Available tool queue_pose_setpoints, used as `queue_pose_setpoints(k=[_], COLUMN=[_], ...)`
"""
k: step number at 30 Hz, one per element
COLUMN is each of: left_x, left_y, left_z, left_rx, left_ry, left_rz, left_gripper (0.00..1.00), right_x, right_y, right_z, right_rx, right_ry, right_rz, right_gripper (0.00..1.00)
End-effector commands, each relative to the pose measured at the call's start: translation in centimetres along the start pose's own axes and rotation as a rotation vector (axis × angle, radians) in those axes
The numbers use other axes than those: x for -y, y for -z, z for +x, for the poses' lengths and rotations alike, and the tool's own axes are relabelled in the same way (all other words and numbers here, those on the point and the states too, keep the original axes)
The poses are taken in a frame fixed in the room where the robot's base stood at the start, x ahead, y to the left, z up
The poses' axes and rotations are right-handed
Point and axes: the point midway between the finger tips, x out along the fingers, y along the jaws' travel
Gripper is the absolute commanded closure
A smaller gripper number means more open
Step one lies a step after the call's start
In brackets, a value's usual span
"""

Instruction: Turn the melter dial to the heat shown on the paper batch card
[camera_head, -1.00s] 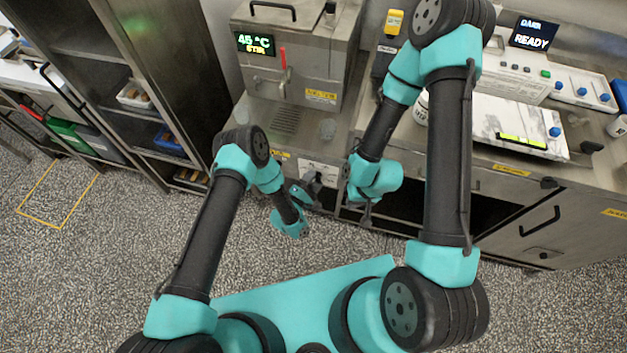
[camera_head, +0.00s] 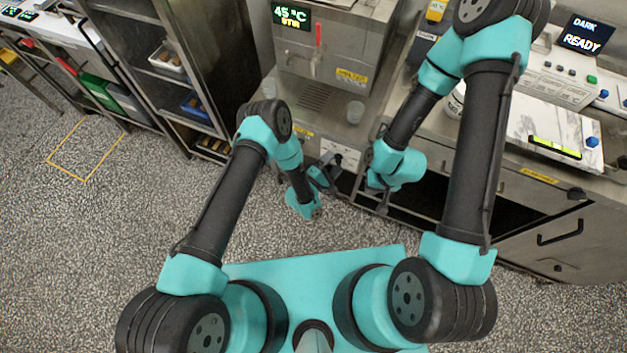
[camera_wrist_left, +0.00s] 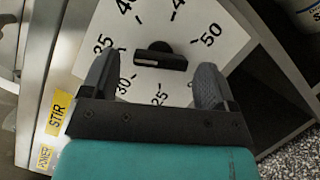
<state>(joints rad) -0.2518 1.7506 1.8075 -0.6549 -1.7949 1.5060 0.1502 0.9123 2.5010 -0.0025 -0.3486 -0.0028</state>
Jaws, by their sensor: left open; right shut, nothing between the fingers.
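The melter (camera_head: 335,45) is a steel box whose display (camera_head: 292,17) reads 45 °C STIR. Its dial plate (camera_head: 340,152) is white, low on the front, and partly hidden by my left gripper (camera_head: 324,172). In the left wrist view, the dial plate (camera_wrist_left: 180,25) carries numbers including 25, 30, 35 and 50. Its black bar knob (camera_wrist_left: 160,57) lies almost level; which number it points to is unclear. My left gripper (camera_wrist_left: 157,66) is open, one finger on each side of the knob; contact is unclear. My right gripper (camera_head: 382,207) is shut and empty, right of the dial. I cannot make out a paper batch card.
A red-handled lever (camera_head: 318,38) is on the melter front. A STIR label (camera_wrist_left: 57,113) is beside the dial plate. A marbled slab (camera_head: 530,115) lies on the right counter. The left floor is open.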

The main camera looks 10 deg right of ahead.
Motion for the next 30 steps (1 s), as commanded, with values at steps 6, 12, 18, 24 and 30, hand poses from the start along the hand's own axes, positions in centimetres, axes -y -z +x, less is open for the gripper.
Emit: queue_pose_setpoints(k=[6,12,18,24,30], left_x=[0.0,0.0,0.0,0.0,0.0], left_y=[0.1,0.1,0.1,0.1,0.1], left_z=[-3.2,-6.5,-9.3,-11.8,-14.1], left_rx=[-0.005,-0.006,-0.006,-0.006,-0.005], left_ry=[0.001,0.002,0.001,0.001,-0.001], left_rz=[-0.004,-0.003,-0.003,-0.003,-0.003], left_gripper=[0.19,0.19,0.19,0.19,0.19], right_x=[0.0,0.0,0.0,0.0,0.0], right_y=[0.0,0.0,0.0,0.0,0.0], right_z=[0.0,0.0,0.0,0.0,0.0], right_rx=[0.0,0.0,0.0,0.0,0.0], right_ry=[0.0,0.0,0.0,0.0,0.0], right_rz=[0.0,0.0,0.0,0.0,0.0], right_gripper=[1.0,1.0,1.0,1.0,1.0])
